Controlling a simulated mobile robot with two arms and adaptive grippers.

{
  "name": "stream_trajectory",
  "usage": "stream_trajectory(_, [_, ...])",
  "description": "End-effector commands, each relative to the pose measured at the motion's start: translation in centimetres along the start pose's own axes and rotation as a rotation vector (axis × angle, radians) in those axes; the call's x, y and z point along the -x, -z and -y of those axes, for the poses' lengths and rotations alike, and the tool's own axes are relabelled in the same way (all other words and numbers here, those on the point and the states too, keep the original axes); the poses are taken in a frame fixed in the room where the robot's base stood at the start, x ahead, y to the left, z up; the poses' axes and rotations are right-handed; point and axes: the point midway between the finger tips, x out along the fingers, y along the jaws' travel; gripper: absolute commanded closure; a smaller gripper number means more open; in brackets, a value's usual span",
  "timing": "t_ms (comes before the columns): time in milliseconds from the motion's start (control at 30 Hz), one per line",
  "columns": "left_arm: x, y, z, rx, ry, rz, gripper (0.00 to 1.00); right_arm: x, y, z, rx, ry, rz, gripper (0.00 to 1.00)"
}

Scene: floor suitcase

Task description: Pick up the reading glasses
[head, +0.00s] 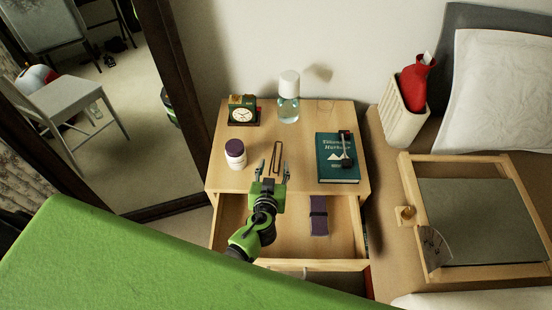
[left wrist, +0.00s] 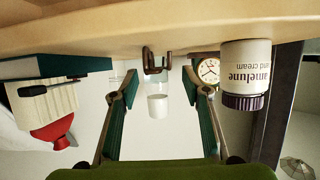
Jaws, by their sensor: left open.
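Thin brown-framed reading glasses (head: 277,151) lie folded near the front edge of the nightstand top (head: 300,120). They show end-on in the left wrist view (left wrist: 157,62), at the tabletop. My left gripper (head: 272,169) is open and empty at the front of the nightstand. Its fingers point toward the glasses, which lie between their lines. In the left wrist view its two fingers (left wrist: 161,95) are spread to either side of the glasses, with no visible contact.
A purple-lidded jar (head: 235,154) stands left of the glasses. A clock (head: 243,112) and bottle (head: 288,100) stand behind. Below, an open drawer (head: 285,235) holds a purple case (head: 318,215).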

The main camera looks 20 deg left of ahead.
Motion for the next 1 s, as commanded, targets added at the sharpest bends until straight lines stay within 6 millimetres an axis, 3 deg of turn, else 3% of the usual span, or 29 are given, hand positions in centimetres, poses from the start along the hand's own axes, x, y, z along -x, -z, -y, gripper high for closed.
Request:
stream_trajectory(200, [-2.5, -0.1, -0.1, -0.001, 0.0, 0.0, 0.57, -0.3, -1.0, 0.1, 0.0, 0.002, 0.015, 0.11])
stream_trajectory(433, [-2.6, 0.0, -0.1, 0.0, 0.0, 0.0, 0.57, -0.2, -1.9, 0.3, 0.0, 0.003, 0.028, 0.11])
stream_trajectory(467, [-2.6, 0.0, -0.1, 0.0, 0.0, 0.0, 0.6, -0.2, -1.9, 0.3, 0.0, 0.003, 0.029, 0.11])
stream_trajectory(600, [-2.6, 0.0, -0.1, 0.0, 0.0, 0.0, 0.93, -0.2, -1.9, 0.3, 0.0, 0.003, 0.028, 0.11])
stream_trajectory(1000, [-2.4, 0.2, -0.1, 0.0, 0.0, 0.0, 0.93, -0.1, -1.5, 0.3, -0.001, 0.004, 0.023, 0.11])
